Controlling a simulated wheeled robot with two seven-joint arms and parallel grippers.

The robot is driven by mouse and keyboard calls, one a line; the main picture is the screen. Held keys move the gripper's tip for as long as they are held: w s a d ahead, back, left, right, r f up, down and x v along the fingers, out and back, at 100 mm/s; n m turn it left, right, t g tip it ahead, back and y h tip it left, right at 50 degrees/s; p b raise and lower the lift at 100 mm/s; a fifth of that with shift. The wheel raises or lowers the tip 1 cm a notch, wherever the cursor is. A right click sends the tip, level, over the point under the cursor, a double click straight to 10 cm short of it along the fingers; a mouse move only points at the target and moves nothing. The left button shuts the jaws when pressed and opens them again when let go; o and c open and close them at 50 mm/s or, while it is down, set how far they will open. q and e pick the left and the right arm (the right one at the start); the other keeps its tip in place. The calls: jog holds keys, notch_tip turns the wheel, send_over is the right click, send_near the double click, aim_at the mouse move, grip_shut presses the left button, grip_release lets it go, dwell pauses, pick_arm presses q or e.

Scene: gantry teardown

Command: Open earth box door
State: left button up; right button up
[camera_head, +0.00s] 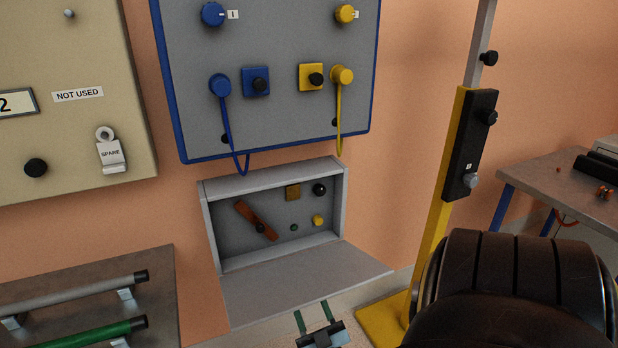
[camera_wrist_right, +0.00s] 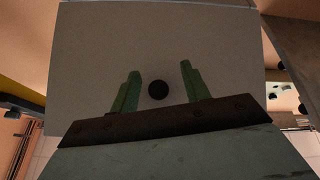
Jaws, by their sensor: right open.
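The earth box (camera_head: 341,215) is a grey open-fronted box low on the wall, under the blue-edged panel. Its door (camera_head: 300,280) is hinged down and lies out from the lower edge, so the inside shows. Inside are a brown lever (camera_head: 252,218), a brass-coloured square, a black knob, a yellow knob and a small green button. My right gripper (camera_head: 314,317) is just in front of the door's near edge, its green fingers apart. In the right wrist view, a grey flat face, apparently the door's outer side (camera_wrist_right: 155,40), carries a black knob (camera_wrist_right: 158,90) between the open fingers (camera_wrist_right: 158,88). Contact cannot be told.
The panel (camera_head: 275,120) above has blue and yellow plugs with hanging cables. A yellow post (camera_head: 435,215) stands at right, near my dark arm. A bench (camera_head: 165,290) with grey and green bars is at lower left; another table (camera_head: 560,185) is at far right.

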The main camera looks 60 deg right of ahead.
jog(key=v, duration=0.7)
jog(key=shift+s+p, duration=0.25)
jog(key=shift+p, duration=0.15)
jog(key=shift+a+f, duration=0.1)
jog(key=shift+a, duration=0.05)
